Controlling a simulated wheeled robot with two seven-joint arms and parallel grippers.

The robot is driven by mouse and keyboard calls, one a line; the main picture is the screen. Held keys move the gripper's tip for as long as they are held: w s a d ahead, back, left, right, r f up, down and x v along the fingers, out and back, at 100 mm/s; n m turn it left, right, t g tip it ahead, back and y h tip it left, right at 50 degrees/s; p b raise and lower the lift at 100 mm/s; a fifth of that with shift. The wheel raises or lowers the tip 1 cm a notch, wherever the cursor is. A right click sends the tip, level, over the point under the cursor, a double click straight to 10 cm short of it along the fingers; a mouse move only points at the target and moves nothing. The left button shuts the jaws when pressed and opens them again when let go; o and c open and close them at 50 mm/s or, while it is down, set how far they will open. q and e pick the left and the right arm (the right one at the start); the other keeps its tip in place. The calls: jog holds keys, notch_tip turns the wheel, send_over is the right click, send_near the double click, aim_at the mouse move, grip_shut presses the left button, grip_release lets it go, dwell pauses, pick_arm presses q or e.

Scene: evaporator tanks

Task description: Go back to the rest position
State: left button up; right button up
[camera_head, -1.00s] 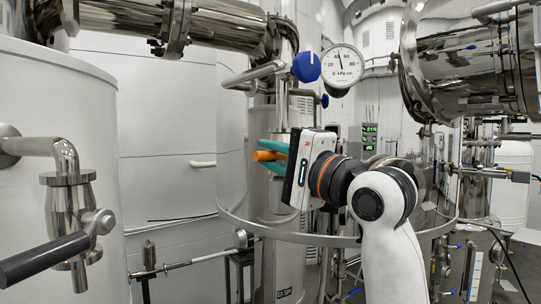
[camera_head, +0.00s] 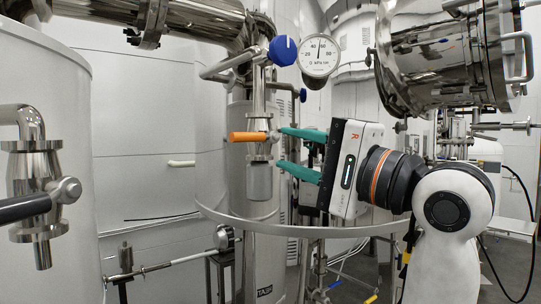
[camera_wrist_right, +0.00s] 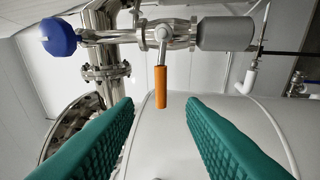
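My right gripper (camera_head: 300,152) has two green fingers spread apart with nothing between them. In the head view it points left, and its fingertips are just right of an orange valve handle (camera_head: 248,137). The handle lies level across a steel valve on a vertical pipe. In the right wrist view the handle (camera_wrist_right: 160,87) is ahead of the gap between the fingers (camera_wrist_right: 160,115), apart from both. My left gripper is not in view.
A blue knob (camera_head: 283,51) and a pressure gauge (camera_head: 319,56) are above the fingers. A large steel vessel (camera_head: 425,50) is at the upper right. A metal ring rail (camera_head: 300,232) runs below the gripper. A steel tap with a dark lever (camera_head: 25,208) is at the left.

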jog(key=shift+v, duration=0.9)
